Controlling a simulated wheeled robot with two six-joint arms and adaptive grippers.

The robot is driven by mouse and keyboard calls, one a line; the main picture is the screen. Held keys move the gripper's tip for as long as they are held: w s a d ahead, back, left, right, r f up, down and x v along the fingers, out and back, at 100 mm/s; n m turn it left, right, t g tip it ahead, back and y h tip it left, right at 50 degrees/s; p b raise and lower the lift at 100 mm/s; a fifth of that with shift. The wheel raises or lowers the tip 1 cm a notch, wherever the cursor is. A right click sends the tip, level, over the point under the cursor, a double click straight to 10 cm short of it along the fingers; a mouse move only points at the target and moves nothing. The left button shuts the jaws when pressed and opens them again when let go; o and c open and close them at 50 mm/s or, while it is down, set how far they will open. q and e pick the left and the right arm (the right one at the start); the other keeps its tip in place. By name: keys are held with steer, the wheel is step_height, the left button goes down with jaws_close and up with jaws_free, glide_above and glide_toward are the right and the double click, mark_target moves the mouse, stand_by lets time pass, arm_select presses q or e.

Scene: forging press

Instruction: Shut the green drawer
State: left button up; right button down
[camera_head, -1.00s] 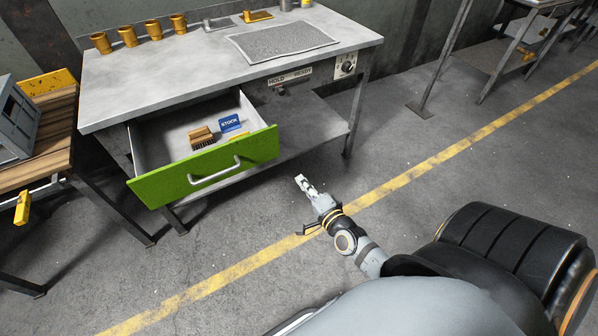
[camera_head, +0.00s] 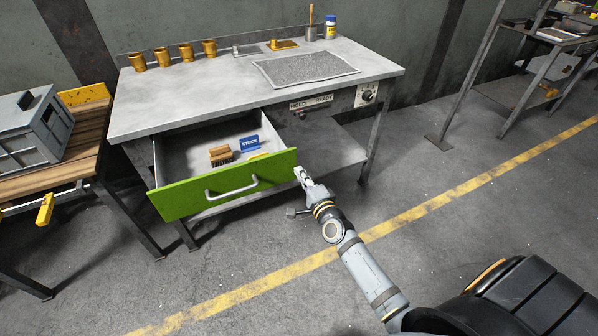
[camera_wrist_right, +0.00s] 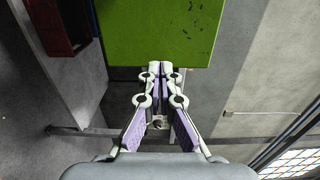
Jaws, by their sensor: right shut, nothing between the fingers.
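The green drawer (camera_head: 190,199) hangs open under the grey workbench, its green front facing me with a pale bar handle (camera_head: 231,189). Inside lie a wooden brush (camera_head: 221,155) and a blue card marked STOCK (camera_head: 250,143). My right gripper (camera_head: 299,172) is shut and empty at the right end of the drawer front. In the right wrist view the closed fingertips (camera_wrist_right: 160,66) point at the lower edge of the green front (camera_wrist_right: 160,30); I cannot tell whether they touch it. My left gripper is not in view.
The workbench (camera_head: 180,95) carries several brass cups (camera_head: 186,52), a mesh mat (camera_head: 300,68) and a small jar (camera_head: 330,27). A wooden-topped table (camera_head: 80,150) with a grey crate (camera_head: 30,130) stands at left. The floor before the drawer is clear.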

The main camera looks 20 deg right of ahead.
steer(key=shift+w, duration=0.85)
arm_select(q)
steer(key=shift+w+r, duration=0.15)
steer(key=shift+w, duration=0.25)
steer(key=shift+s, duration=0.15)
arm_select(e)
steer(key=shift+w, duration=0.15)
